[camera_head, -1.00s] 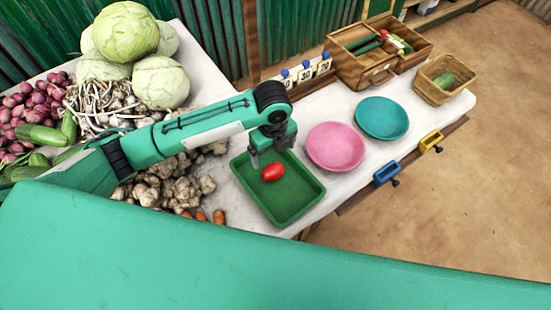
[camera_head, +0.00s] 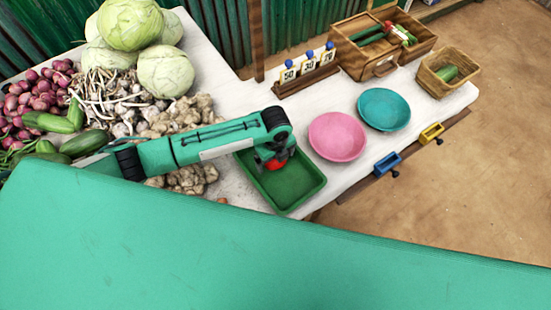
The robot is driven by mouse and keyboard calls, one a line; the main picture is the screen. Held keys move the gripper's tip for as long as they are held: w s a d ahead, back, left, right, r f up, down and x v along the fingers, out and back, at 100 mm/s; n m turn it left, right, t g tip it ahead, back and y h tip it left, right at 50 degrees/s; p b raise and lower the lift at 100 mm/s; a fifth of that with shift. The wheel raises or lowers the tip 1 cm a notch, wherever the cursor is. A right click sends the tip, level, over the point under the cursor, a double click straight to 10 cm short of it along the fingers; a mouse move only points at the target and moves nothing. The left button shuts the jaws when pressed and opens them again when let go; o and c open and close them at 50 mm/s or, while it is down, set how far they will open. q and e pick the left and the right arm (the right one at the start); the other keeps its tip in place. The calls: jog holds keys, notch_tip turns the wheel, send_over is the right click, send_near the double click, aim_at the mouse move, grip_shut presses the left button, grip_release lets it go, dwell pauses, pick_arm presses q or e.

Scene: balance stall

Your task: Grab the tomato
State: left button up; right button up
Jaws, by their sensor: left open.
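The red tomato (camera_head: 277,164) lies in the green tray (camera_head: 297,203), toward its upper end. My left gripper (camera_head: 274,162) is open and right over the tomato, low in the tray. The wrist and fingers hide part of the tomato. I cannot tell whether the fingers touch it. My right gripper is not in view.
A pink plate (camera_head: 337,137) and a teal plate (camera_head: 384,109) stand right of the tray. Behind are number cards (camera_head: 308,67), a wooden box (camera_head: 372,62) and a basket (camera_head: 435,83). Cabbages (camera_head: 165,72), garlic and ginger (camera_head: 188,177) crowd the left side.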

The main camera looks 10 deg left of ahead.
pick_arm(q)
jog(key=c, duration=1.1)
